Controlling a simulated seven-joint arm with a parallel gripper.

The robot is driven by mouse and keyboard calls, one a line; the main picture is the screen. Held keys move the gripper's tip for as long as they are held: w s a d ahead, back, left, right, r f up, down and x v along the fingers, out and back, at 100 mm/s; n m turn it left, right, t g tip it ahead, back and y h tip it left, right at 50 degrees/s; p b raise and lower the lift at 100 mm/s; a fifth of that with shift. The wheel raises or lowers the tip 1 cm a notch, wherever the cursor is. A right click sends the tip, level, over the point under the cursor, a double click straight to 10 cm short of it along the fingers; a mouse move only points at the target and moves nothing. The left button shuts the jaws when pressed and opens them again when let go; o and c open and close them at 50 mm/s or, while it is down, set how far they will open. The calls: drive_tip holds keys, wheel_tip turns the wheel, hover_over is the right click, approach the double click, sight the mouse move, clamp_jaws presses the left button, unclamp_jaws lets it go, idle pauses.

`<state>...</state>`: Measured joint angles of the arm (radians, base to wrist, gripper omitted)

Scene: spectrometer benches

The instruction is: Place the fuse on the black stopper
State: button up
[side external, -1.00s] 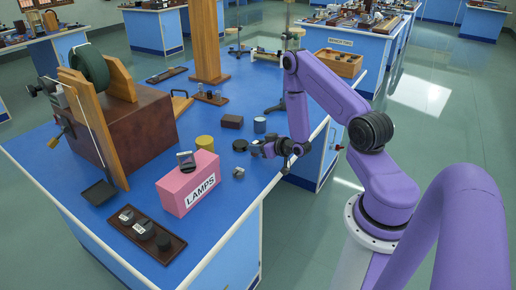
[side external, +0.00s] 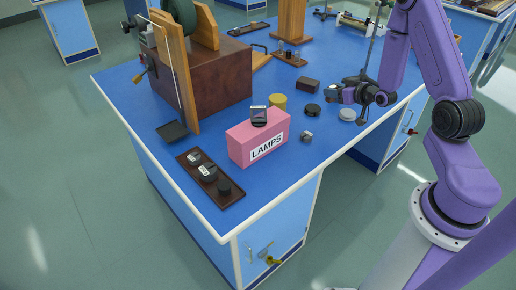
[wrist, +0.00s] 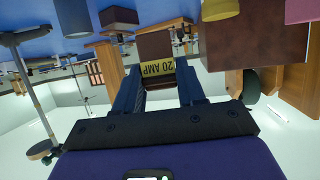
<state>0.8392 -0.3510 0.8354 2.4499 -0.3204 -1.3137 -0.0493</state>
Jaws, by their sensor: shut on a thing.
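In the wrist view my gripper (wrist: 158,92) is shut on the fuse (wrist: 160,72), a dark brown block with a yellow "20 AMP" label that reads upside down. In the side view my gripper (side external: 346,93) is above the blue bench, near its right edge. The fuse is too small there to make out clearly. The black stopper (side external: 313,110) is a low round black piece on the bench, left of and below my gripper in the picture, apart from it. I cannot make the stopper out in the wrist view.
Near the stopper are a yellow cylinder (side external: 278,102), a brown block (side external: 308,84), a pale disc (side external: 347,115) and a small metal piece (side external: 306,136). A pink LAMPS box (side external: 258,140) and a brown tray (side external: 211,178) stand farther left.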

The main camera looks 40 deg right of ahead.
drive_tip(key=a+r+n+y, duration=0.2)
drive_tip(key=a+n+y, duration=0.1)
drive_tip(key=a, duration=0.8)
drive_tip(key=a+r+n+y, duration=0.2)
drive_tip(key=a+n+y, duration=0.1)
drive_tip(key=a, duration=0.8)
drive_tip(key=s+a+r+n+g+y, duration=0.2)
drive_tip(key=s+a+y, duration=0.1)
drive_tip(key=s+a, duration=0.5)
drive_tip(key=s+a+r+n+g+y, duration=0.1)
drive_tip(key=s+a+n+g+y, duration=0.3)
drive_tip(key=a, duration=0.6)
drive_tip(key=m+t+h, duration=0.1)
drive_tip(key=t+h, duration=0.1)
hover_over(229, 185)
drive_tip(key=shift+f, duration=4.85)
drive_tip(key=shift+f+y, duration=0.3)
drive_tip(key=shift+f, duration=1.15)
drive_tip(key=shift+f, duration=0.15)
